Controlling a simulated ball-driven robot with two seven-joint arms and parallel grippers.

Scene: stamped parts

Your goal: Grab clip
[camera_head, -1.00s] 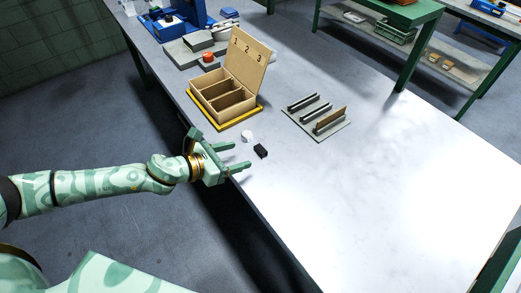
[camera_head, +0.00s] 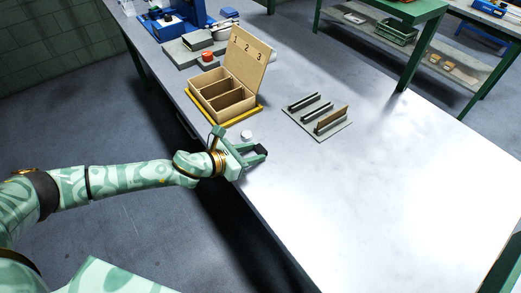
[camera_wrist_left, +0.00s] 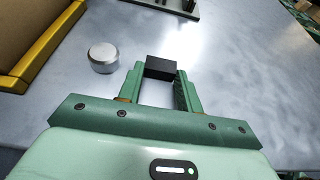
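The clip appears to be the small black block (camera_head: 262,149) near the front edge of the grey table. It also shows in the left wrist view (camera_wrist_left: 160,67), where it fills the gap between the fingertips. My left gripper (camera_head: 260,151) is at the block, one finger on each side; the fingers also show in the left wrist view (camera_wrist_left: 160,72). The fingers look very near or touching the block, but I cannot tell whether they grip it. My right gripper is not in view.
A round white and silver piece (camera_wrist_left: 103,57) stands beside the left finger. A wooden box with numbered lid (camera_head: 247,60) stands on a yellow-edged base (camera_head: 229,124) further back. A grey plate with upright slots (camera_head: 318,132) lies to the right. The table's right side is clear.

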